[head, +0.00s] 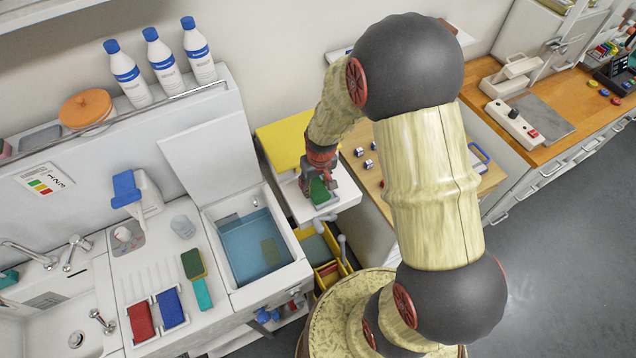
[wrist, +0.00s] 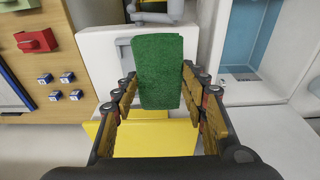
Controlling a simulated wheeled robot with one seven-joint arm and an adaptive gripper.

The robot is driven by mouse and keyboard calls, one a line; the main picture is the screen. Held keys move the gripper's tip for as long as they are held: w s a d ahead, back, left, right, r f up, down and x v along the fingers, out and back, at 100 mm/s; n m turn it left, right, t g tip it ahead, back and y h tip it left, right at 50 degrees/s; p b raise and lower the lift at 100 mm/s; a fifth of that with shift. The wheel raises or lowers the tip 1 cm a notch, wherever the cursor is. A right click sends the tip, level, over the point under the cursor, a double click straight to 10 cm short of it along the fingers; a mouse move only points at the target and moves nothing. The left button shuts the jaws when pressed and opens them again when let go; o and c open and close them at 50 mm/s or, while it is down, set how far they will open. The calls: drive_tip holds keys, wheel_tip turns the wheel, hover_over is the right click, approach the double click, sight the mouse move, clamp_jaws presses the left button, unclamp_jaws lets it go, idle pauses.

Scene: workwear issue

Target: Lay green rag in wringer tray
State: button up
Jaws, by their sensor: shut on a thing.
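The green rag (head: 318,192) is a folded block held in my gripper (head: 318,184). In the wrist view the rag (wrist: 160,72) stands between the two fingers (wrist: 160,88), which are shut on it. The white wringer tray (head: 345,198) lies below the gripper, with a yellow panel (head: 283,137) behind it. In the wrist view the white tray (wrist: 98,60) shows around the rag, and the yellow panel (wrist: 150,140) shows nearer the wrist. The rag is over the tray; whether it touches the tray I cannot tell. The gripper hides part of the tray.
A basin of blue water (head: 245,235) with its lid raised stands left of the tray. A wooden table (head: 372,190) with small blue-and-white cubes (head: 368,164) is on the right. A crank handle (head: 325,218) and yellow bin (head: 328,275) are in front of the tray.

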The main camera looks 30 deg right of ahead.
sight(319, 179)
drive_tip(key=w+d+f, duration=0.1)
drive_tip(key=f, duration=0.1)
drive_tip(key=w+d+f, duration=0.1)
drive_tip(key=w+f, duration=0.1)
drive_tip(key=w+d+f, duration=0.2)
drive_tip(key=shift+f, duration=0.35)
drive_tip(key=shift+f+p, duration=0.4)
drive_tip(key=shift+f, duration=1)
drive_tip(key=shift+f, duration=0.1)
drive_tip(key=shift+f, duration=0.15)
drive_tip(key=o, duration=1.1)
drive_tip(key=shift+o, duration=0.2)
